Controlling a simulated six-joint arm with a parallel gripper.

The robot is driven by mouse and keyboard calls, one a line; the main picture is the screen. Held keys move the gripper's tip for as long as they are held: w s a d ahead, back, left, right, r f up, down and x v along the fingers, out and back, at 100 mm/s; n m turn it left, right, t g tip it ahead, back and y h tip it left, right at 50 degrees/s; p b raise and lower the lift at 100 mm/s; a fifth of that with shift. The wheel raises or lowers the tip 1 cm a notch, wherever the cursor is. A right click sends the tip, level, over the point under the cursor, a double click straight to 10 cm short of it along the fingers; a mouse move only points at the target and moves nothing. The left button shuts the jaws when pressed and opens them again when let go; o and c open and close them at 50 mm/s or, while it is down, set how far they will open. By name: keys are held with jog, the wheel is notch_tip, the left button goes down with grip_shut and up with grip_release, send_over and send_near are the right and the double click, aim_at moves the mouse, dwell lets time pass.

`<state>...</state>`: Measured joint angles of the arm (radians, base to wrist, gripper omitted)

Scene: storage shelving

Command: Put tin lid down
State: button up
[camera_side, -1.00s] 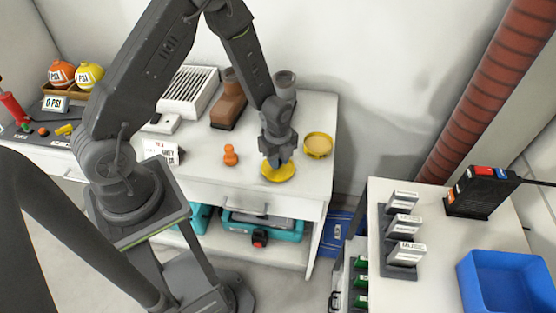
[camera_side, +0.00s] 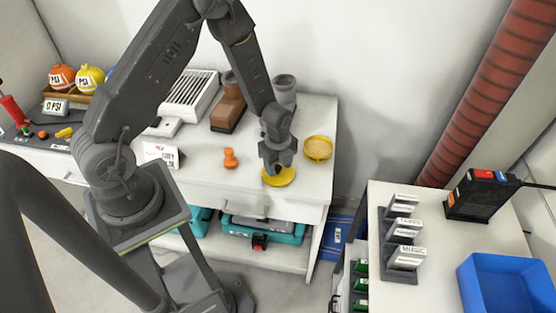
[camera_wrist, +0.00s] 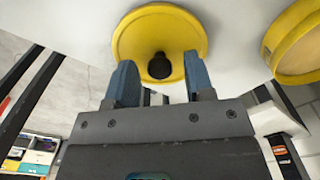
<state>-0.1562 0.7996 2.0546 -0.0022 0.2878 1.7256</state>
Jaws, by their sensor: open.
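The tin lid (camera_side: 281,178) is a yellow disc lying flat near the front right edge of the white workbench. In the wrist view the lid (camera_wrist: 125,40) shows a dark knob (camera_wrist: 159,66) at its middle. My gripper (camera_side: 277,166) is directly over the lid, pointing down. In the wrist view my gripper (camera_wrist: 160,78) is open, its blue fingers on either side of the knob with gaps between. The open yellow tin (camera_side: 318,148) stands just right of the lid, and its edge shows in the wrist view (camera_wrist: 296,45).
An orange knobbed piece (camera_side: 230,158) stands left of my gripper. A brown block (camera_side: 228,112) and a grey cylinder (camera_side: 285,90) are behind. A second table with a blue bin (camera_side: 500,285) is at the right, across a gap.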

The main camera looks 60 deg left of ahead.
notch_tip(320, 180, up, 13)
notch_tip(320, 180, up, 14)
jog(key=f+n+t, duration=0.1)
jog(key=n+t, duration=0.2)
jog(key=n, duration=0.5)
send_over(278, 167)
jog(key=s+d, duration=0.3)
jog(key=s, duration=0.3)
jog(key=s+d+r+n+t, duration=0.2)
jog(key=s+r+n, duration=0.6)
jog(key=s+n, duration=0.2)
jog(key=shift+s+d+t, duration=0.3)
